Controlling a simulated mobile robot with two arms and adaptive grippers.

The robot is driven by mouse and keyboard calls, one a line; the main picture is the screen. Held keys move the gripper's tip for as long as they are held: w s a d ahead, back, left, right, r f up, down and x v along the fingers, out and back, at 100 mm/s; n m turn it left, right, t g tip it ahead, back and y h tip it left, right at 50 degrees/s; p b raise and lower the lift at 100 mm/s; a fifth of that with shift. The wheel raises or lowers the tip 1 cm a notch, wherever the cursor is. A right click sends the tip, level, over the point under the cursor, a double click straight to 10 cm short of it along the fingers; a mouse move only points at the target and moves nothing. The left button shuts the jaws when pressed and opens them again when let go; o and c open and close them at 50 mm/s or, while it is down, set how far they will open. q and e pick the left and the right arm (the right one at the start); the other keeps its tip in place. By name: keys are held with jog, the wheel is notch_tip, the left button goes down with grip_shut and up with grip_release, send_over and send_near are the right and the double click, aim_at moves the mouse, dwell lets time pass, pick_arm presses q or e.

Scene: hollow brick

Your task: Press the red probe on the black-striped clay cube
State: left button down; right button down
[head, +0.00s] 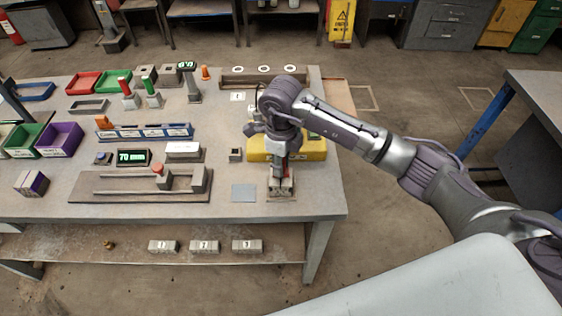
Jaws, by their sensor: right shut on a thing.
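My right gripper (280,168) points down near the table's front right. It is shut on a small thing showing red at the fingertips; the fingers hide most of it. Directly below is a grey hollow block (281,188); I cannot tell whether the held thing touches it. A red-handled tool (128,92) stands upright in a grey base at the back left, beside a green-handled one (151,92). I cannot single out black stripes on any clay cube; a small cube with a dark top (236,154) sits left of the gripper. My left gripper is not in view.
A yellow case (258,147) lies just behind the gripper. A flat grey-blue plate (244,193) lies left of the block. A sliding fixture (120,188) and a "70 mm" display (133,157) are further left. Numbered blocks (204,246) rest on the lower shelf.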

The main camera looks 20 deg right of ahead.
jog(key=shift+f+b, duration=0.45)
jog(key=shift+f, duration=0.05)
dwell(1.0)
jog(key=shift+f, duration=0.1)
dwell(1.1)
jog(key=shift+r+p, duration=1.7)
jog(key=shift+r, duration=1.9)
jog(key=shift+f, duration=0.1)
